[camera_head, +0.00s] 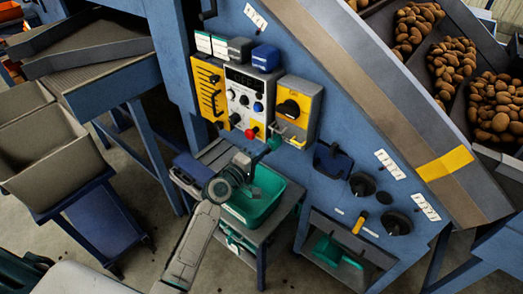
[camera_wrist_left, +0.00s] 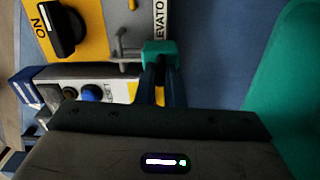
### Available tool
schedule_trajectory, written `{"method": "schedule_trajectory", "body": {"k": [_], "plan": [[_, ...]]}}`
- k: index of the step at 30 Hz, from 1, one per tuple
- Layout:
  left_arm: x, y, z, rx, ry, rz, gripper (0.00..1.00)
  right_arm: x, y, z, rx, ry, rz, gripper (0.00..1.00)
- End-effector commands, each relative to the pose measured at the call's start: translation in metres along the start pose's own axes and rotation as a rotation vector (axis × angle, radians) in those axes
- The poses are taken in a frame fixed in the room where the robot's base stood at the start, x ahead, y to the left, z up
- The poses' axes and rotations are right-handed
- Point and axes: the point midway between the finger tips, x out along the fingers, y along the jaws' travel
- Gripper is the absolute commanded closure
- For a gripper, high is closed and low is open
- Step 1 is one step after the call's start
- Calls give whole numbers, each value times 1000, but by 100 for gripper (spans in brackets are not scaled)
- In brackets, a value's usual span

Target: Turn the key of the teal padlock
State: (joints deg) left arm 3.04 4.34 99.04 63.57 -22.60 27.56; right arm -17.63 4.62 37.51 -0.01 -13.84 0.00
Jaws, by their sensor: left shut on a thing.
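The teal padlock (camera_head: 274,142) hangs at the lower left of the yellow switch box on the control panel. In the left wrist view the padlock (camera_wrist_left: 158,53) sits at my fingertips, beside a grey metal hasp (camera_wrist_left: 126,52). My left gripper (camera_head: 262,153) reaches up to the padlock from below. In the wrist view its two dark fingers (camera_wrist_left: 160,80) are shut close together just under the teal body, on what appears to be the key. The key is mostly hidden between the fingers, so its angle cannot be told. My right gripper is not in view.
The yellow switch box (camera_head: 297,108) has a black rotary knob (camera_head: 288,108). A red button (camera_head: 251,132) is close to the left. A teal bin (camera_head: 262,205) stands on a grey stand below my gripper. A dark blue holder (camera_head: 332,160) is on the panel to the right.

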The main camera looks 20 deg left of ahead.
Motion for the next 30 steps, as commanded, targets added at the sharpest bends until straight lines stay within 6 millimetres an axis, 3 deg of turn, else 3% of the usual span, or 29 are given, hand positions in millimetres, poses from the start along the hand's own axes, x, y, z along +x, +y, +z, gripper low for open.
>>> {"method": "schedule_trajectory", "body": {"k": [9,23,27,30], "plan": [[0,0,0,-97,0,0,100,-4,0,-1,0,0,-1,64],[0,0,0,-109,0,0,100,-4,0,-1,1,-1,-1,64],[0,0,0,-109,0,0,70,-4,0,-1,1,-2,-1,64],[0,0,0,-109,0,0,70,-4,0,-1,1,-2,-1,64]]}}
